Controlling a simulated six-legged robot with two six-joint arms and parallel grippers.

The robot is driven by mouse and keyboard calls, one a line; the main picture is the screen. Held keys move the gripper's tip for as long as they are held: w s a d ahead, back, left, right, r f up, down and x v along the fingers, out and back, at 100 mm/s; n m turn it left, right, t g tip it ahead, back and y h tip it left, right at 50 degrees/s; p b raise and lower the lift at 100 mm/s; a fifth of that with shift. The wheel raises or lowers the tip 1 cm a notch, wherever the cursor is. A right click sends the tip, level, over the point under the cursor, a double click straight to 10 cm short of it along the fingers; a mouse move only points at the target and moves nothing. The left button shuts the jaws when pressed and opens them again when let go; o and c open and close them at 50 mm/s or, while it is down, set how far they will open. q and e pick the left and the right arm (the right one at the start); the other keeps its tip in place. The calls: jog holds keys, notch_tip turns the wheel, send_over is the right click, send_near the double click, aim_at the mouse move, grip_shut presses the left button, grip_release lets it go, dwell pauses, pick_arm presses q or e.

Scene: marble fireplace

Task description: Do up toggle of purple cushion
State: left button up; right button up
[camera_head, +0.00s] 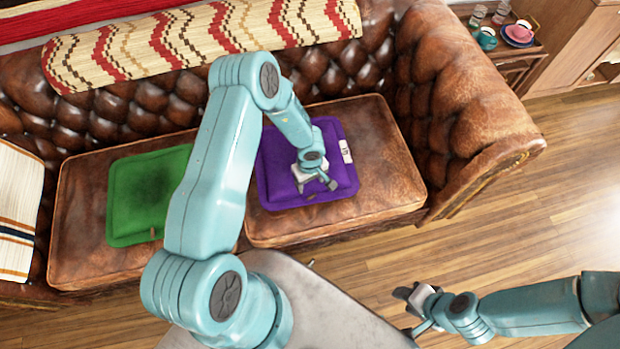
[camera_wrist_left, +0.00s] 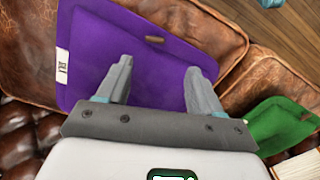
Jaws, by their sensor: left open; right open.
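The purple cushion (camera_head: 272,175) lies flat on the right seat of the brown leather sofa. A white label (camera_head: 346,151) shows at its right edge. My left gripper (camera_head: 318,188) is over the cushion's lower right part, open and empty. In the left wrist view the purple cushion (camera_wrist_left: 150,60) spreads beyond my open left fingers (camera_wrist_left: 160,92). A small brown toggle (camera_wrist_left: 155,40) lies near the cushion's far edge, beyond the fingertips and apart from them. Whether it is fastened cannot be told. My right gripper (camera_head: 410,308) is open and empty over the floor at the lower right.
A green cushion (camera_head: 135,195) lies on the left seat. A patterned throw (camera_head: 200,38) covers the sofa back, and a striped cloth (camera_head: 15,210) hangs at the left. The sofa arm (camera_head: 470,100) rises at the right. The wooden floor (camera_head: 520,220) is clear.

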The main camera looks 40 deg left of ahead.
notch_tip(320, 180, up, 5)
jog(key=p, duration=0.3)
jog(key=shift+r+p, duration=0.15)
jog(key=shift+p, duration=0.2)
